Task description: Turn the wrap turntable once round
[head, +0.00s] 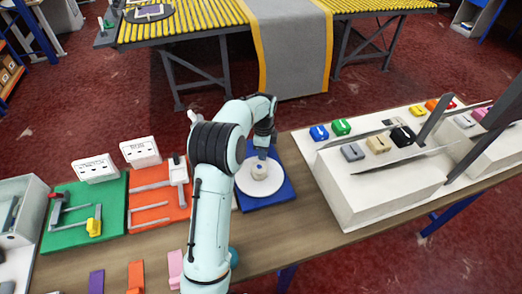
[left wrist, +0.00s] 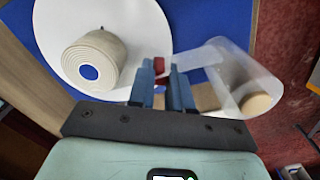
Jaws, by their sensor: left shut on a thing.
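The wrap turntable is a white disc (head: 245,182) on a blue board (head: 280,188), right of my left arm. It also shows in the left wrist view (left wrist: 52,30). A cream coiled roll (head: 260,172) stands on the disc, and its open centre shows in the left wrist view (left wrist: 92,62). My left gripper (head: 263,148) is at the disc's far side. In the left wrist view its blue fingers (left wrist: 161,82) are shut on a small red piece (left wrist: 159,67) at the disc's edge. My right gripper is not in view.
A translucent film band (left wrist: 225,70) runs beside the fingers to a tan roll (left wrist: 257,103). Left on the table (head: 262,232) are an orange board (head: 150,212) and a green board (head: 75,240). A white raised bench (head: 375,190) with coloured blocks stands right.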

